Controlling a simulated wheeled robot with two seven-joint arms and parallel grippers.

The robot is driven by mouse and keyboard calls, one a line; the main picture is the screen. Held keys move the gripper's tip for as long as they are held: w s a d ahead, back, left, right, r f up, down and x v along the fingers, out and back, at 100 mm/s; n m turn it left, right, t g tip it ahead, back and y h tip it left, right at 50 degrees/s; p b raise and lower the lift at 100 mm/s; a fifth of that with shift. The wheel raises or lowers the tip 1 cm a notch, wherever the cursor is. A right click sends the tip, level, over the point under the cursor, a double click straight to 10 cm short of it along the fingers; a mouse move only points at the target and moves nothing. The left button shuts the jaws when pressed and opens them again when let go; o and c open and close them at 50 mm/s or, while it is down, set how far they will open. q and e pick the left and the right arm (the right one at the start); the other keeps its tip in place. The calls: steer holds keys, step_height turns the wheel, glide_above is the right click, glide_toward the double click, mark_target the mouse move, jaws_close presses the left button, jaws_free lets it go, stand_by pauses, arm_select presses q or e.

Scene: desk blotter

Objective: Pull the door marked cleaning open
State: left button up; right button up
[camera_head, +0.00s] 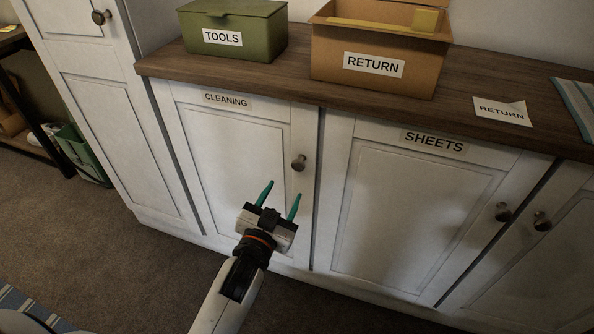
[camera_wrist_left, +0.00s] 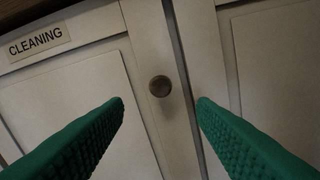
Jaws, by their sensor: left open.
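The white cabinet door marked CLEANING (camera_head: 235,150) is shut, under the left part of the wooden counter. Its label (camera_head: 227,101) is at the top, and its round dark knob (camera_head: 298,163) is near the right edge. My left gripper (camera_head: 279,200) is open and empty, in front of the door, below and left of the knob in the head view. In the left wrist view the knob (camera_wrist_left: 160,86) lies ahead between the two green fingers (camera_wrist_left: 160,112), apart from both. The right gripper is not in view.
The SHEETS door (camera_head: 415,215) is shut to the right. On the counter (camera_head: 300,88) stand a green TOOLS box (camera_head: 232,40) and a cardboard RETURN box (camera_head: 375,65). A RETURN paper (camera_head: 503,111) lies further right. The carpet (camera_head: 120,270) in front is clear.

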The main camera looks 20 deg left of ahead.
mark_target(297, 168)
arm_select(q)
steer(key=w+b, duration=0.1)
steer(key=w, duration=0.9)
steer(key=shift+d, duration=0.2)
jaws_close()
